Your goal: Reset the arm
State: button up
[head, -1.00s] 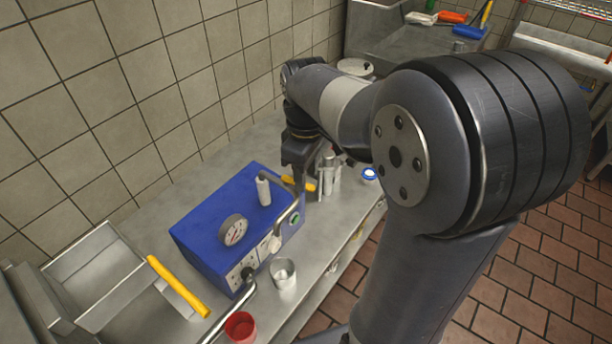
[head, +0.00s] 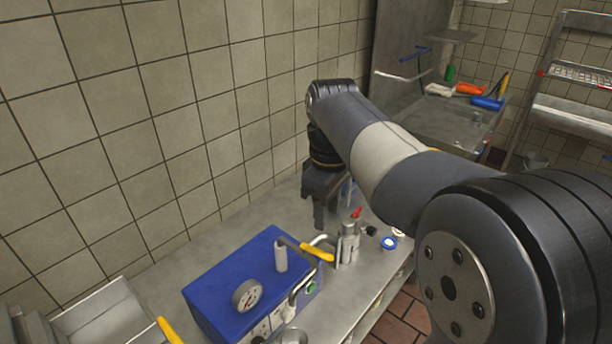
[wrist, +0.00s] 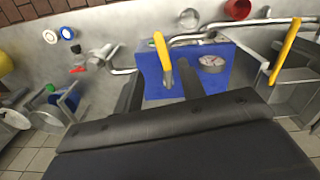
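My gripper (head: 324,218) points down above the metal counter (head: 230,228), near the tiled wall and behind the blue box-shaped machine (head: 225,302). In the wrist view its two dark fingers (wrist: 160,92) stand apart with nothing held between them. The blue machine and its yellow-handled lever (wrist: 162,52) show beyond the fingers. My arm reaches across the right and middle of the head view and hides part of the counter.
A metal canister (head: 348,243) and a small blue-and-white round item (head: 388,243) stand right of the gripper. A red cup (wrist: 237,10) and metal cup (wrist: 189,18) are by the machine. The tiled wall (head: 215,110) is close behind.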

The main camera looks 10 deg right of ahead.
aim_at(325, 255)
notch_tip(325, 255, down, 11)
jog(key=shift+r, duration=0.2)
jog(key=shift+n, duration=0.3)
dwell(0.3)
